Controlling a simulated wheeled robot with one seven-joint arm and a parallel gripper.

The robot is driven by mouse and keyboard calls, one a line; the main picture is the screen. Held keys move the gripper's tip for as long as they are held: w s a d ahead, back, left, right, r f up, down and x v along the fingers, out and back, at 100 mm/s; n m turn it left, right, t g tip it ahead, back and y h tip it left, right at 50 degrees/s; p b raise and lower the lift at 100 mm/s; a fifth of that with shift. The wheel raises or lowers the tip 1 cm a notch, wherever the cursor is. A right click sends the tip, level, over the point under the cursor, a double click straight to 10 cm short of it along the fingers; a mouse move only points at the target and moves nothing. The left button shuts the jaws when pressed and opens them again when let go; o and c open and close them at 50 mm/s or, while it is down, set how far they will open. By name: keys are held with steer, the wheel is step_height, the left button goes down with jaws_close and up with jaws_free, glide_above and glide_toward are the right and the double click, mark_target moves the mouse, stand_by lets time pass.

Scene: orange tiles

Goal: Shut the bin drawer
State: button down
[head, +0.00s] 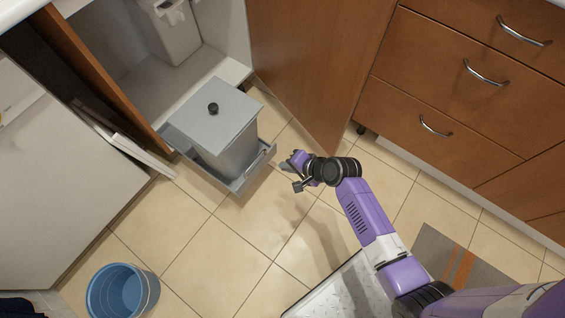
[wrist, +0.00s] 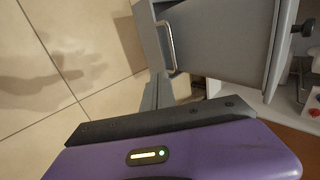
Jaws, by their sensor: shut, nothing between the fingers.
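The bin drawer (head: 240,182) is a grey pull-out tray that sticks out of the open cabinet under the counter. A grey lidded bin (head: 222,118) with a black knob stands on it. My gripper (head: 290,168) is shut and empty, just right of the drawer's front end, apart from it in the head view. In the wrist view, the fingers (wrist: 158,92) show close to the drawer's metal handle (wrist: 167,46), with the grey bin (wrist: 222,40) behind. I cannot tell whether the fingers touch the handle.
An open wooden cabinet door (head: 305,65) stands right of the drawer, and another wooden panel (head: 105,75) stands left. A white bin (head: 172,30) is inside the cabinet. A blue bucket (head: 122,290) stands on the floor at lower left. The tiles before the drawer are clear.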

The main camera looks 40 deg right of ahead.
steer(key=w+r+b+x, duration=0.1)
steer(key=b+x, duration=0.3)
steer(key=x, duration=0.7)
steer(key=shift+w+a+r, duration=0.25)
steer(key=shift+w, duration=0.1)
